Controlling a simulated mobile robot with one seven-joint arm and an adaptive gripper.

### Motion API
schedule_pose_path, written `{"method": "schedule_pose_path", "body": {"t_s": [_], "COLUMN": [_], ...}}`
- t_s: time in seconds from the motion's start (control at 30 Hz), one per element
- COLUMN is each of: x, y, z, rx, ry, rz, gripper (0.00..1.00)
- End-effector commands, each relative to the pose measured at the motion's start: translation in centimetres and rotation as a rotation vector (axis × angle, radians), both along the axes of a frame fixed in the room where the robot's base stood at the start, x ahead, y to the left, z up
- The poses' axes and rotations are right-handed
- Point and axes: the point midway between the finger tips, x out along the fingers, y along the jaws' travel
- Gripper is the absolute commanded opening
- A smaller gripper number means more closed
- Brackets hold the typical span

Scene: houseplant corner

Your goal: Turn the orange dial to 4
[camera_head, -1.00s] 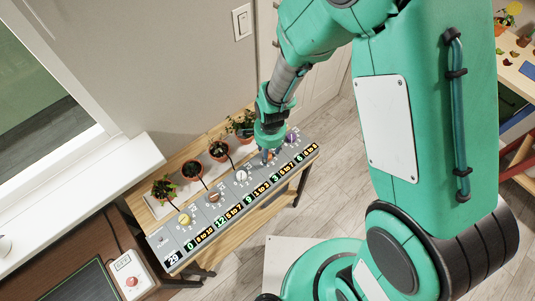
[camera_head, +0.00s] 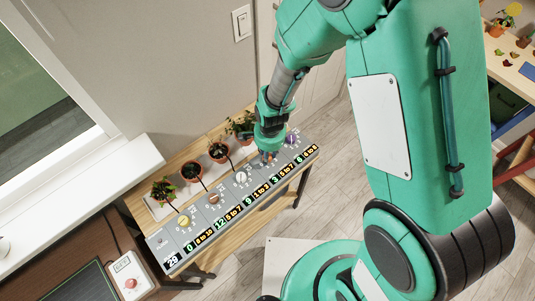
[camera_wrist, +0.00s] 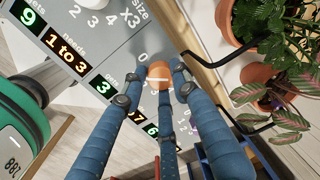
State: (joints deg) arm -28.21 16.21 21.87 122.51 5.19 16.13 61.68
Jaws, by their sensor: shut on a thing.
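The orange dial (camera_wrist: 158,74), with a pale pointer line across its top, sits on a grey control panel (camera_head: 233,215). My gripper (camera_wrist: 160,84) has its blue fingers closed around the dial in the wrist view, touching its sides. A printed "0" shows beside the dial; the other marks around it are mostly hidden by the fingers. A green-framed display below the dial reads 3 (camera_wrist: 103,86). In the head view my gripper (camera_head: 267,156) comes down on the panel between the white dial (camera_head: 241,178) and the purple dial (camera_head: 291,139), and hides most of the orange dial.
A yellow dial (camera_head: 184,221) and a brownish dial (camera_head: 214,197) are further left on the panel. Several potted plants (camera_head: 191,171) stand behind it; leaves (camera_wrist: 250,32) come close to my fingers on the right. A box with a red button (camera_head: 130,283) is at lower left.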

Motion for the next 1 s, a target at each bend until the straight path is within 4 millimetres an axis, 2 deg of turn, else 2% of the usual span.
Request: {"method": "schedule_pose_path", "body": {"t_s": [0.27, 0.47, 1.0], "x": [-0.08, -0.03, 0.03], "y": [0.06, 0.07, -0.01], "z": [0.04, 0.08, 0.05], "rx": [0.000, 0.001, 0.001], "ry": [0.001, 0.001, 0.000], "rz": [0.071, 0.191, 0.681], "gripper": [0.03, 0.03, 0.02]}}
